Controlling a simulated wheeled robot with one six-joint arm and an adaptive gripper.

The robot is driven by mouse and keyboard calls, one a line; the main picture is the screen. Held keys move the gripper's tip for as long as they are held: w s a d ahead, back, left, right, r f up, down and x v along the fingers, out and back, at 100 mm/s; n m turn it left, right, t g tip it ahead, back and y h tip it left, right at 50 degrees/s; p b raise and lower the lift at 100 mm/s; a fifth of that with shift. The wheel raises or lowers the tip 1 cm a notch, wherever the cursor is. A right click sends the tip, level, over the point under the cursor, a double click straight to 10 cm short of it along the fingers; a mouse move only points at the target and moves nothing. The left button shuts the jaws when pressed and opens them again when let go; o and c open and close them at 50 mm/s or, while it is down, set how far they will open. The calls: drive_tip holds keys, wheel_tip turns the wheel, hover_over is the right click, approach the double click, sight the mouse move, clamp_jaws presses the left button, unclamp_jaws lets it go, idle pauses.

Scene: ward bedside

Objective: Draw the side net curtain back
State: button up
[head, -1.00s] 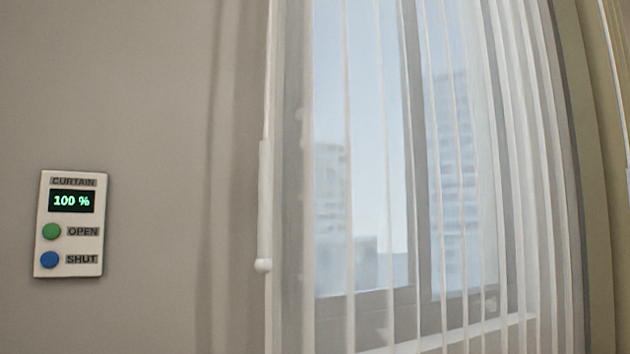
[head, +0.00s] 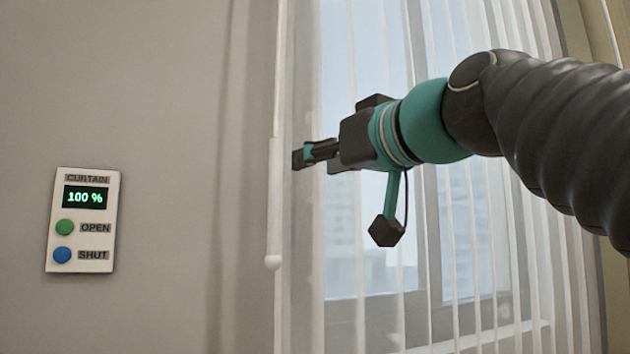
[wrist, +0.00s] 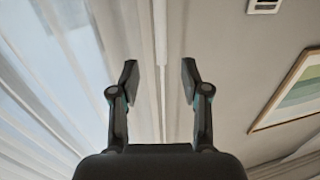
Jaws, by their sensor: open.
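The side net curtain (head: 470,250) is sheer white and hangs in folds across the window. A white wand (head: 273,205) with a thicker handle and a round end hangs at its left edge. My gripper (head: 300,157) reaches in from the right, its tips just right of the wand's handle in the head view. In the wrist view my gripper (wrist: 160,78) is open, and the white wand (wrist: 160,50) shows in the gap between the fingers. I cannot tell how far ahead of the tips it is. The curtain (wrist: 105,40) fills the left of that view.
A wall panel (head: 83,220) marked CURTAIN reads 100 %, with a green OPEN button (head: 65,228) and a blue SHUT button (head: 62,255). A framed picture (wrist: 290,90) hangs on the wall in the wrist view. The wall between panel and wand is clear.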

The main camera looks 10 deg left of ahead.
sight(278, 174)
drive_tip(key=p+x, duration=0.3)
drive_tip(key=x, duration=1)
drive_tip(key=shift+w+a+r, duration=0.1)
drive_tip(key=shift+w+a, duration=0.15)
drive_tip(key=shift+a, duration=0.05)
clamp_jaws()
